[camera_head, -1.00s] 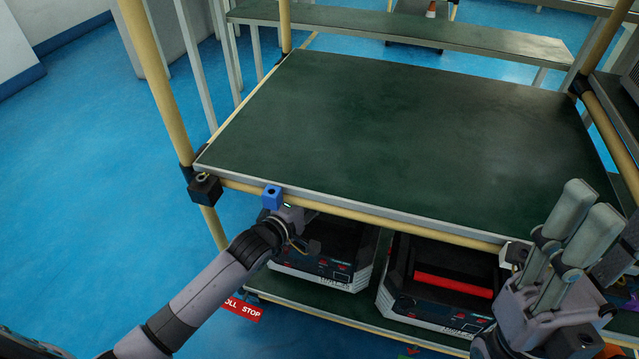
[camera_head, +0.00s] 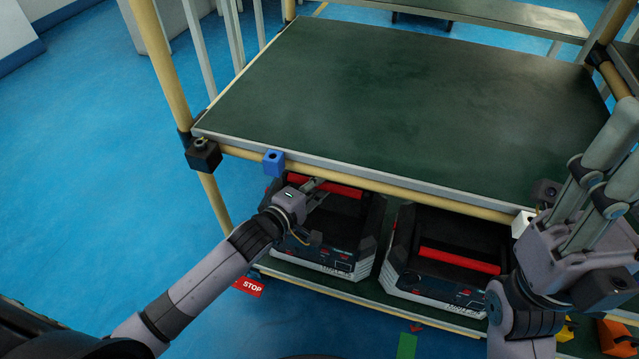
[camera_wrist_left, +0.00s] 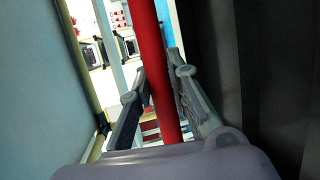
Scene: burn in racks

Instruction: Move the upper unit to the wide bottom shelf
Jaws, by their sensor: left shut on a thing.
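A dark unit (camera_head: 330,253) with a pale front base and a red handle bar (camera_head: 338,188) appears to stand on the left of the green lower shelf (camera_head: 345,287). A similar unit (camera_head: 442,284), with its own red bar (camera_head: 457,260), is beside it on the right. My left gripper (camera_head: 313,189) is shut on the left unit's red bar. In the left wrist view the red bar (camera_wrist_left: 145,40) runs between the fingers (camera_wrist_left: 158,84). My right gripper (camera_head: 602,150) is at the right, fingers pointing up; its opening is unclear, and nothing shows between the fingers.
The large green upper shelf (camera_head: 400,105) is empty and overhangs the units. A blue block (camera_head: 273,162) and a black block (camera_head: 203,155) are on its front rail. A post (camera_head: 168,75) stands at its left. A red STOP sign (camera_head: 250,287) is low in front. Blue floor is clear at left.

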